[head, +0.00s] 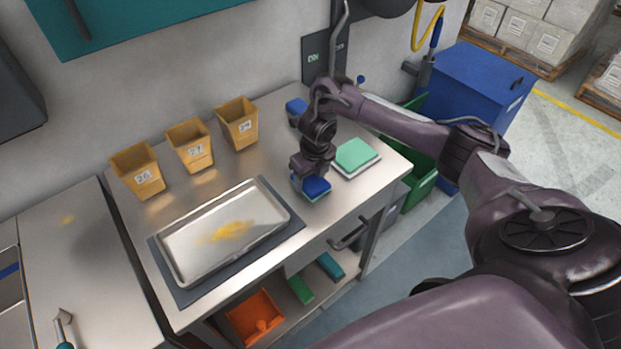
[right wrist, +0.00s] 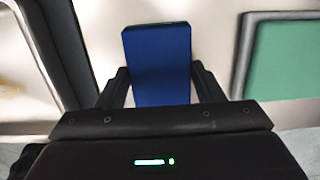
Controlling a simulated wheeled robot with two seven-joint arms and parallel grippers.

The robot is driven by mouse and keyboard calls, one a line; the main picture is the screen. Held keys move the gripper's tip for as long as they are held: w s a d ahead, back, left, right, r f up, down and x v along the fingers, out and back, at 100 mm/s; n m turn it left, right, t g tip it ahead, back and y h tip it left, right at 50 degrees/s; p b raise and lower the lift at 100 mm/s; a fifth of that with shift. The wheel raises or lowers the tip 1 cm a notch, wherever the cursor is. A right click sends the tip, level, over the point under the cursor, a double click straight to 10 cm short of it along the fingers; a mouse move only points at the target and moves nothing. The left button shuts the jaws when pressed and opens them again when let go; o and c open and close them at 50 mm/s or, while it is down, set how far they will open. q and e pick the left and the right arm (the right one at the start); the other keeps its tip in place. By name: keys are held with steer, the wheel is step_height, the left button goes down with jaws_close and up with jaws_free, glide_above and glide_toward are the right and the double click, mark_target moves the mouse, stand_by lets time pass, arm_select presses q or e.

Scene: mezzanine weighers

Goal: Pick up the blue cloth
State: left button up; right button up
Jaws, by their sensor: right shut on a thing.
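The blue cloth (head: 317,187) is a small folded block at the right part of the steel bench. My right gripper (head: 312,176) is over it with its fingers down, shut on it. In the right wrist view the blue cloth (right wrist: 158,65) stands out between the two fingers of my right gripper (right wrist: 162,88). I cannot tell whether the cloth still touches the bench top. My left gripper is not in view.
A green cloth (head: 353,153) lies on a pale tray just right of my gripper. A metal tray (head: 187,272) with a yellow stain lies on a dark mat to the left. Numbered bins (head: 238,123) line the back. Another blue item (head: 296,106) stands behind my gripper.

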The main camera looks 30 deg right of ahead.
mark_target(307, 181)
steer(key=shift+w+r, duration=0.1)
steer(key=shift+r, duration=0.55)
step_height(307, 181, up, 19)
steer(key=p, duration=0.6)
steer(key=shift+f, duration=0.15)
steer(key=s+a+f+n+g+b, duration=0.1)
steer(key=s+a+f+n+b, duration=0.1)
steer(key=n, duration=0.9)
steer(key=s+a+f+n+g+b, duration=0.1)
steer(key=a+n+b, duration=0.4)
steer(key=n, duration=0.7)
steer(key=s+a+f+n+b, duration=0.3)
steer(key=a+n, duration=0.4)
steer(key=n, duration=0.5)
steer(key=shift+s+f+g+b, duration=0.3)
steer(key=shift+f+g+b, duration=0.1)
steer(key=shift+b, duration=0.1)
